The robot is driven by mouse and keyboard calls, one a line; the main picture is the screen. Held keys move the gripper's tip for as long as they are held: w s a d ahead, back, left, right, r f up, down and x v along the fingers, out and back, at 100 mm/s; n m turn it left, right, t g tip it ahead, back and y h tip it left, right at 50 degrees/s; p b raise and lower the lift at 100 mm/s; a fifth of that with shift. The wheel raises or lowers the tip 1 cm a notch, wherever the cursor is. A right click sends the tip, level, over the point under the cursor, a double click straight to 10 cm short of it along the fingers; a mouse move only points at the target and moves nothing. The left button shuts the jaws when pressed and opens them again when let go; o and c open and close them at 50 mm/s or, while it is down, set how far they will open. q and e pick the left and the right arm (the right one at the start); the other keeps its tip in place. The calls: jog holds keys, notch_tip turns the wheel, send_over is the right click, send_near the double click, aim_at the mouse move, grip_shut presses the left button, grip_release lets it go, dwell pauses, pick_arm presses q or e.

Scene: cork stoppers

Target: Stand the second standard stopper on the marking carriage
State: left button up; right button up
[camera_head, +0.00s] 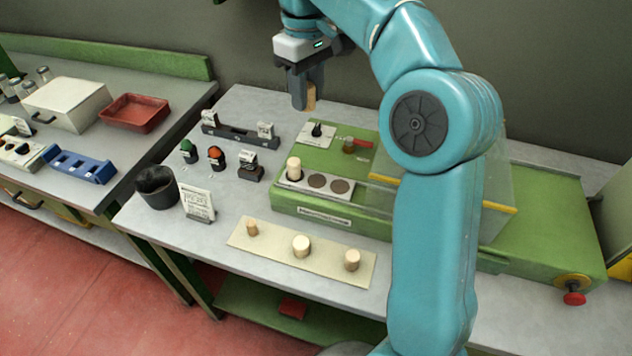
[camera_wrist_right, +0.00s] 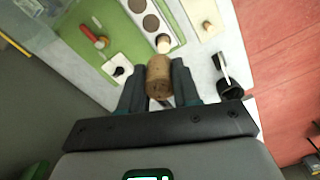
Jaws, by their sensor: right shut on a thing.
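My right gripper (camera_head: 307,92) is shut on a tan cork stopper (camera_head: 311,98), held in the air above the back of the table. In the right wrist view the stopper (camera_wrist_right: 159,78) sits between both fingers (camera_wrist_right: 159,70). The marking carriage (camera_head: 343,189) is a light plate with round dark spots on the green machine, in front of and below the gripper. A pale stopper (camera_head: 294,169) stands upright at its left end; two dark spots beside it are bare. The carriage also shows in the wrist view (camera_wrist_right: 160,29). My left gripper is out of view.
A beige board (camera_head: 275,246) at the front holds three stoppers of different sizes. A black cup (camera_head: 156,187), a small sign (camera_head: 198,204) and green, orange and black-topped stamps (camera_head: 216,157) stand left of the machine. A clear guard (camera_head: 497,190) rises at its right, partly behind my arm.

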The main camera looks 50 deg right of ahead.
jog(key=d+f, duration=0.2)
jog(key=b, duration=0.3)
send_over(317, 181)
jog(key=shift+m, duration=0.4)
notch_tip(317, 181, down, 14)
jog(key=shift+f, duration=0.1)
notch_tip(317, 181, down, 5)
jog(key=shift+b, duration=0.3)
jog(key=shift+f, duration=0.1)
jog(key=o, duration=1)
